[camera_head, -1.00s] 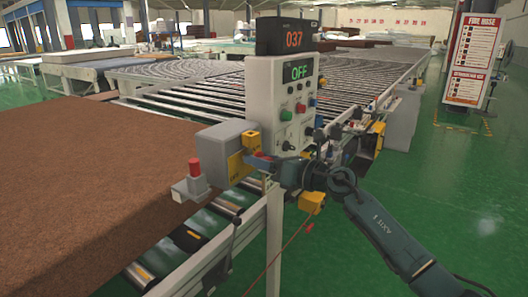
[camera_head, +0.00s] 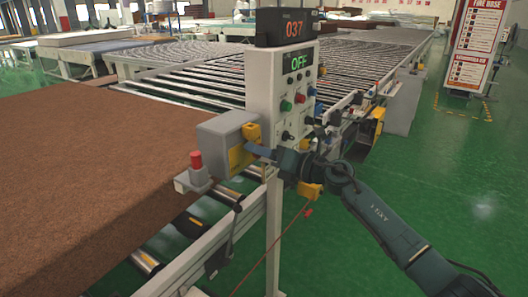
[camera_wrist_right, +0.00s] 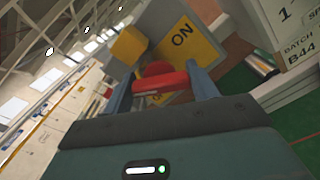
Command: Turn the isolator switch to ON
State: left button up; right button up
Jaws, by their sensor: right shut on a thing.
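The isolator switch is a grey box (camera_head: 220,138) with a yellow plate (camera_head: 238,158) on its right side. In the right wrist view the plate (camera_wrist_right: 188,38) reads ON, and a red handle (camera_wrist_right: 165,80) lies between my fingers. My right gripper (camera_head: 262,152) is at the box's right side; in the wrist view the gripper (camera_wrist_right: 160,88) is shut on the red handle. My fingers partly hide the handle, and its exact angle is hard to tell. My left gripper is not in view.
A red button (camera_head: 196,160) stands left of the switch. A brown mattress (camera_head: 80,170) lies left, a roller conveyor (camera_head: 350,75) behind.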

jog(key=o, duration=1)
jog(key=shift+d, duration=0.1)
jog(key=b+v, duration=0.2)
jog(key=v, duration=1.1)
jog(key=shift+s, duration=0.1)
